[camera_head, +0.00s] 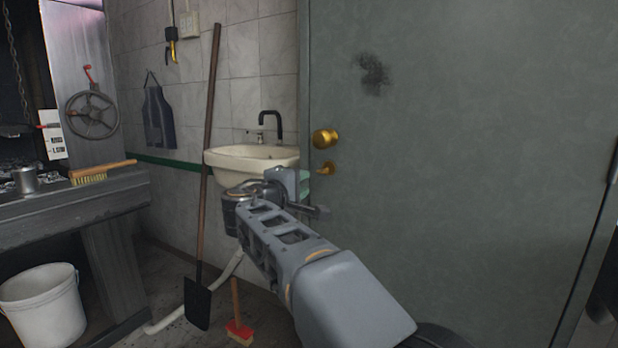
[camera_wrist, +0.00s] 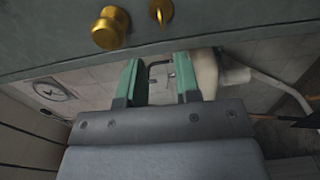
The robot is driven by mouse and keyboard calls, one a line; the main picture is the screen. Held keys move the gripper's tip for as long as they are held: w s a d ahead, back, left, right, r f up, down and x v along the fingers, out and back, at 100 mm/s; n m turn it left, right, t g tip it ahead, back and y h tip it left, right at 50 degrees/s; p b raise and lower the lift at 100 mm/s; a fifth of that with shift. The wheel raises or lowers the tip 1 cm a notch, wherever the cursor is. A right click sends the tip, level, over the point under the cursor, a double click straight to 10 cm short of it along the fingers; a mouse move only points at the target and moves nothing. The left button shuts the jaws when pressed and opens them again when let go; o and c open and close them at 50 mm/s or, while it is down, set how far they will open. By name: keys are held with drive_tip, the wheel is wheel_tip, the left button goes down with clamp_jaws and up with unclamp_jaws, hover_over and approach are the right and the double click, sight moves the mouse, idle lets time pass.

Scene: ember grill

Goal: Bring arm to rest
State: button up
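My arm reaches up from the lower right in the head view toward the sink and the door. In the wrist view my gripper (camera_wrist: 158,84) shows two green fingers set apart, with no object between them. In the head view the gripper is mostly hidden behind my wrist; a bit of green finger (camera_head: 304,184) shows beside the door's edge. The grey-green door (camera_head: 460,150) is closed, with a brass knob (camera_head: 325,138) and a brass latch (camera_head: 326,168) below it. The knob also shows in the wrist view (camera_wrist: 110,28). The fingers are apart from both.
A white sink (camera_head: 250,158) with a black faucet (camera_head: 275,122) stands behind my wrist. A long-handled shovel (camera_head: 205,190) leans before it. A red-headed brush (camera_head: 238,325) is on the floor. Left are a grill counter (camera_head: 70,212), a wire brush (camera_head: 103,172) and a white bucket (camera_head: 42,305).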

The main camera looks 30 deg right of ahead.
drive_tip(key=shift+s+a, duration=0.25)
drive_tip(key=shift+a, duration=0.25)
drive_tip(key=s+a+r+m+g+y+p, duration=0.2)
drive_tip(key=s+a+y+p, duration=0.5)
drive_tip(key=p, duration=1.2)
drive_tip(key=s+a+r+m+g+y+p, duration=0.2)
drive_tip(key=s+a+r+y+p, duration=0.3)
drive_tip(key=p, duration=1.4)
drive_tip(key=s+a+m+y, duration=0.1)
drive_tip(key=s+a+y, duration=0.2)
drive_tip(key=s, duration=0.3)
drive_tip(key=shift+s+g+y, duration=0.15)
drive_tip(key=shift+g+y, duration=0.25)
drive_tip(key=shift+y, duration=0.1)
drive_tip(key=shift+a+f, duration=0.1)
